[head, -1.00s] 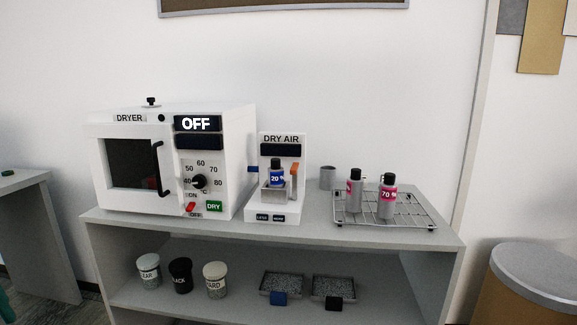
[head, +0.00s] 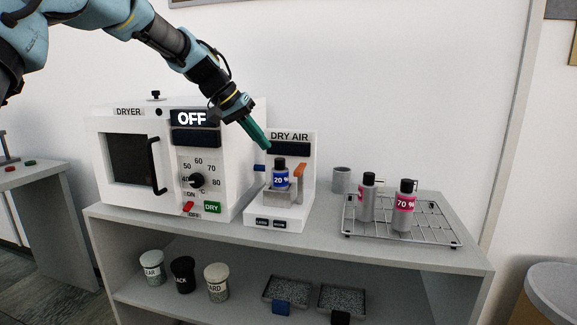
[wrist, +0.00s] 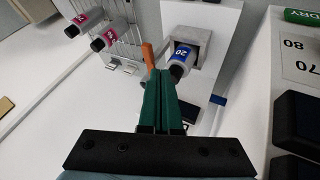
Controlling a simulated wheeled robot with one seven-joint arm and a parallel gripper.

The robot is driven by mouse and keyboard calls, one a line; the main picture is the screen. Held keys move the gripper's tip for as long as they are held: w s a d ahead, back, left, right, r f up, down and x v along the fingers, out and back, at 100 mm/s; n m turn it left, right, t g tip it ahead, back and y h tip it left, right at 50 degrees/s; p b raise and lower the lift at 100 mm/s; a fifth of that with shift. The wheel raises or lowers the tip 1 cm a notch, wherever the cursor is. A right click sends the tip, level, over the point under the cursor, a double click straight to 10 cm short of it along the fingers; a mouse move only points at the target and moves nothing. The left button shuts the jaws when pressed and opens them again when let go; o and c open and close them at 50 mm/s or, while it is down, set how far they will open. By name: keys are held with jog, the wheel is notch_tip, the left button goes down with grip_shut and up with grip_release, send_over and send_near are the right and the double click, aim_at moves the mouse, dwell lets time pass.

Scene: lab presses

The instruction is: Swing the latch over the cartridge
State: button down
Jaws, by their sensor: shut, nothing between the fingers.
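The white DRY AIR unit (head: 289,138) stands on the shelf top. Its cartridge (head: 280,172), dark-capped with a blue "20" label, sits upright in a grey holder; it also shows in the wrist view (wrist: 179,60). An orange lever, seemingly the latch (head: 299,177), stands upright at the holder's right, not across the cartridge; it also shows in the wrist view (wrist: 147,54). My gripper (head: 268,147) has green fingers, shut and empty, pointing down above and left of the cartridge in the head view.
The white dryer (head: 141,122), reading OFF, stands close at left. A blue tab (head: 259,168) sticks out from the unit's left side. A wire rack (head: 428,231) with two pink-labelled bottles and a grey cup (head: 342,180) are at right. Jars and trays fill the lower shelf.

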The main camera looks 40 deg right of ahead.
jog(key=shift+s+d+r, duration=0.1)
jog(key=shift+d+r, duration=0.05)
jog(key=shift+d, duration=0.1)
jog(key=p+x, duration=0.2)
jog(key=x, duration=0.8)
